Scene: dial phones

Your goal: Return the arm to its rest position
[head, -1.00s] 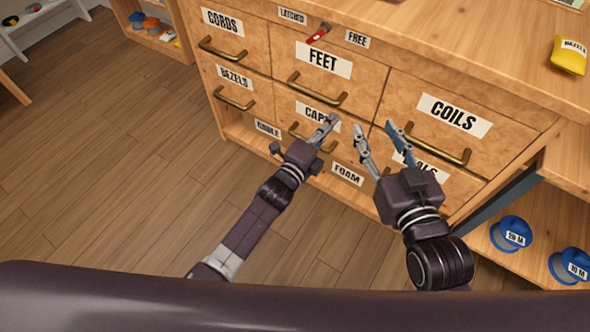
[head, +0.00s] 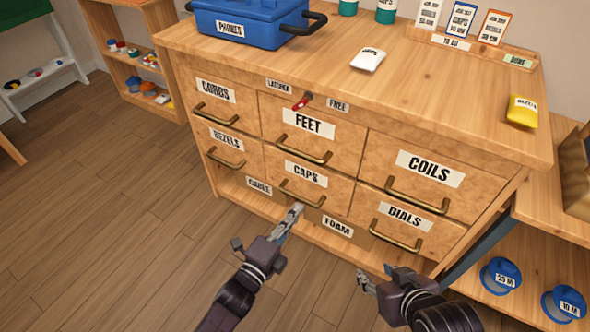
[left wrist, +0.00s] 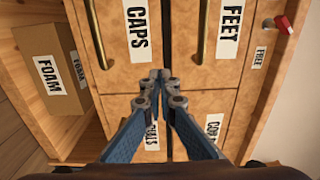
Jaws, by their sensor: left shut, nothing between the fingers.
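My left gripper (head: 297,210) is shut and empty. In the head view it is in front of the lower drawers, below the CAPS drawer (head: 335,187) and left of the FOAM label (head: 337,226). In the left wrist view its fingertips (left wrist: 160,76) meet, with the cabinet front beyond. My right gripper (head: 376,275) is low in the head view, below the DIALS drawer (head: 440,240). Its fingers look apart with nothing between them, though they are small and partly foreshortened.
The wooden cabinet (head: 345,75) has its labelled drawers shut. A red lever (head: 302,102) sits between LATCHED and FREE. On top are a blue PHONES box (head: 250,22), a white packet (head: 368,59) and a yellow packet (head: 522,111). Blue spools (head: 501,276) stand at right. Floor (head: 90,220) at left is clear.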

